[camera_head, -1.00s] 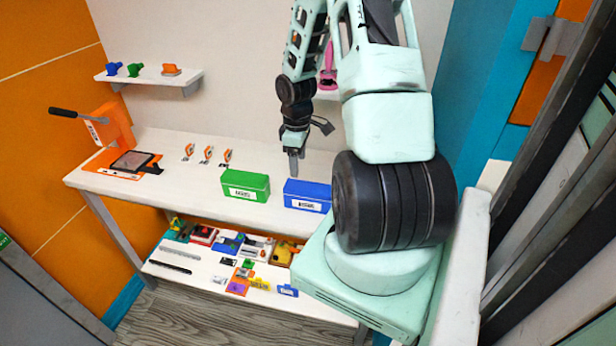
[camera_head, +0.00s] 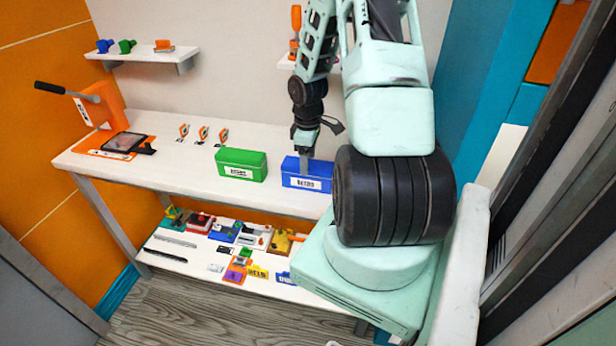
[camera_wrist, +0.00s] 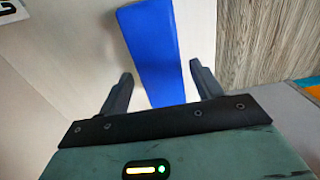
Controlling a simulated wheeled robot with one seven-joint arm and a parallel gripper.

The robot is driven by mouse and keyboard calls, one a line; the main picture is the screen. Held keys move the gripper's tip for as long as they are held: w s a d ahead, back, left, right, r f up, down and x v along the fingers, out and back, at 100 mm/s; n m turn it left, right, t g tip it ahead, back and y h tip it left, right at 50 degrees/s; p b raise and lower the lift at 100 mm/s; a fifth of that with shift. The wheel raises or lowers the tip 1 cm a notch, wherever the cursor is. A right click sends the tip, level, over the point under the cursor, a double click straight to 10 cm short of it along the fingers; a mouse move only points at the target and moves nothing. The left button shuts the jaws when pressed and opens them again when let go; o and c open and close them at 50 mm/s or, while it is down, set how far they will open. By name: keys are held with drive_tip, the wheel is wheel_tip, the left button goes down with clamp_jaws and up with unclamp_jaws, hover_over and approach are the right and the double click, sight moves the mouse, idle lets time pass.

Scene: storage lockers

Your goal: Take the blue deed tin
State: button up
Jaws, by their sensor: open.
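The blue deed tin (camera_head: 318,172) is a long, low box with a white label reading "DEEDS". It sits on the white bench near the right end of its visible part. My gripper (camera_head: 305,168) points down at the tin, and one finger overlaps its front upper area in the head view. In the wrist view my gripper (camera_wrist: 160,70) is open, with a finger on each side of the blue tin (camera_wrist: 152,50). Gaps show beside the tin, so it is not gripped.
A green labelled tin (camera_head: 241,165) stands just left of the blue one. An orange press (camera_head: 103,104) with a black lever stands at the bench's left end. Small items fill the lower shelf (camera_head: 200,262). A wall shelf (camera_head: 140,54) is above. A blue wall (camera_head: 478,90) rises at right.

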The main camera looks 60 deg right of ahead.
drive_tip(key=shift+f, duration=0.65)
drive_tip(key=c, duration=0.8)
drive_tip(key=shift+o, duration=0.2)
drive_tip(key=shift+r, duration=0.1)
drive_tip(key=shift+r+p, duration=3.4)
drive_tip(key=shift+r, duration=0.1)
